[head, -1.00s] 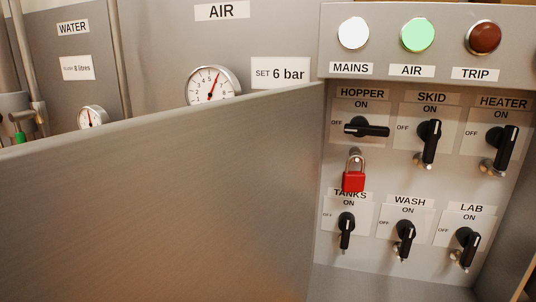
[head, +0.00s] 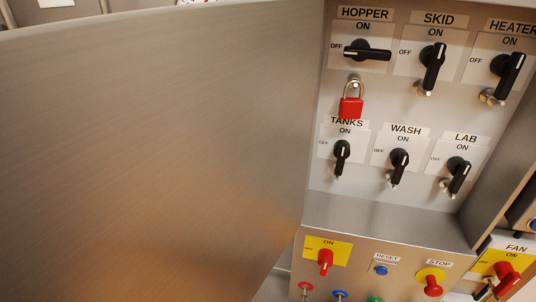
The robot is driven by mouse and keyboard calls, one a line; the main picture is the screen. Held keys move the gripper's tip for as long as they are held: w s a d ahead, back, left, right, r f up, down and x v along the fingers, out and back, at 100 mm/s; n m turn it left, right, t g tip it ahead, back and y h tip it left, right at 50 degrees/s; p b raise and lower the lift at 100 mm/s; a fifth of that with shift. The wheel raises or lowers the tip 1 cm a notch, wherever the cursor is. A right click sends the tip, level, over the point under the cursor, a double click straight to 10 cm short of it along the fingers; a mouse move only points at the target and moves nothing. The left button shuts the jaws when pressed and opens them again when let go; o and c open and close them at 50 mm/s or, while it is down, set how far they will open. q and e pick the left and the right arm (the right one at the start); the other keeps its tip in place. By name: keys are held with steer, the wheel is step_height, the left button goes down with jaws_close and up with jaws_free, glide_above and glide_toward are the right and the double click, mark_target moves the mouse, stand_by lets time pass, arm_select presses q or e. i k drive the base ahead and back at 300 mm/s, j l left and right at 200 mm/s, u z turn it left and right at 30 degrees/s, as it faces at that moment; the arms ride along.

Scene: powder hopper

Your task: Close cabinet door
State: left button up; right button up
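The cabinet door (head: 150,150) is a large flat metal panel that fills the left half of the head view. It stands open, with its right edge beside the switch panel. The cabinet's inner panel (head: 400,108) is exposed and carries several black rotary switches. The HOPPER switch (head: 362,52) lies horizontal, its handle pointing at OFF. A red padlock (head: 351,107) hangs just below it. The other black switches stand roughly upright, near ON. Neither of my grippers is in view.
Below the cabinet is a control panel with a red switch on a yellow plate (head: 325,260), a blue RESET button (head: 381,270) and a red STOP button (head: 432,287). A red FAN switch (head: 506,278) is at the lower right. The door hides most of the left side.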

mark_target(162, 153)
steer(key=j+z, duration=0.2)
steer(key=z, duration=0.6)
steer(key=k+j+z, duration=0.4)
steer(key=j+z, duration=0.15)
steer(key=k+j+z, duration=0.2)
steer(key=k+j, duration=0.6)
steer(key=j, duration=0.15)
